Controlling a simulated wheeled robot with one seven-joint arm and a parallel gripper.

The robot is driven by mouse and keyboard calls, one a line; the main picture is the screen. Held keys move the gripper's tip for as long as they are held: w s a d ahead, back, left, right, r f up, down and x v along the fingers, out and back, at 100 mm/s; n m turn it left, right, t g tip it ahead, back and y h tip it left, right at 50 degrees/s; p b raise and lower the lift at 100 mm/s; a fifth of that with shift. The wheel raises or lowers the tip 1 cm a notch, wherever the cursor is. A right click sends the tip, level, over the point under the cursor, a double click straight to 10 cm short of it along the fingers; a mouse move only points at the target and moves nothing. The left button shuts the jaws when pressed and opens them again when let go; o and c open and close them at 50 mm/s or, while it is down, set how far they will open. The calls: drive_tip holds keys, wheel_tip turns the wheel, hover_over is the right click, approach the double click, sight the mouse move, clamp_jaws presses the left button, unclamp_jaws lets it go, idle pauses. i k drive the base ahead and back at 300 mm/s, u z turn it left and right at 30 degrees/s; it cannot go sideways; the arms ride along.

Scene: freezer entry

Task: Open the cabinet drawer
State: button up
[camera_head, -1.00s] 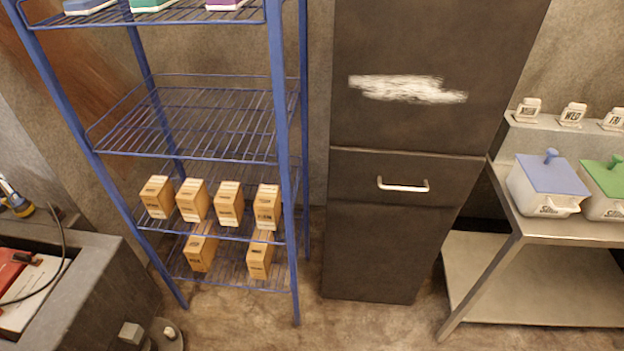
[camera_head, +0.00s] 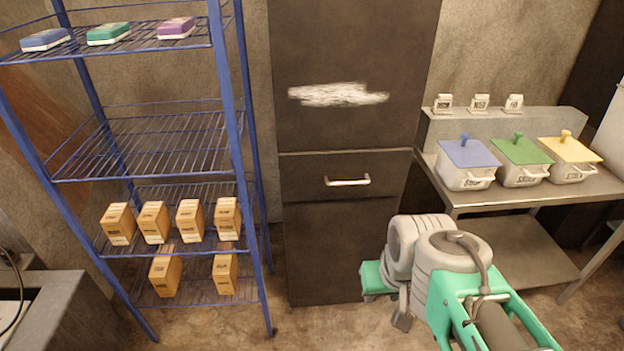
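The dark cabinet (camera_head: 345,240) stands upright at the middle of the head view, with a smeared white patch on its upper door. Its drawer (camera_head: 305,178) is a narrow panel halfway up, and it looks flush with the front. A pale metal bar handle (camera_head: 347,181) sits across the drawer front. My green and grey arm is at the lower right, in front of the cabinet's lower right side. My gripper (camera_head: 401,318) seems to be the small grey part at the arm's end, below and right of the handle and apart from it. Its fingers are too unclear to tell their opening.
A blue wire rack (camera_head: 250,150) with several wooden boxes (camera_head: 190,220) stands left of the cabinet. A metal table (camera_head: 500,197) with lidded containers (camera_head: 468,165) stands on the right. A grey bench (camera_head: 60,310) is at the lower left. Floor shows before the cabinet.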

sight(312, 176)
drive_tip(key=k, duration=0.5)
drive_tip(key=u, duration=1.2)
drive_tip(key=i, duration=1.05)
drive_tip(key=z, duration=0.1)
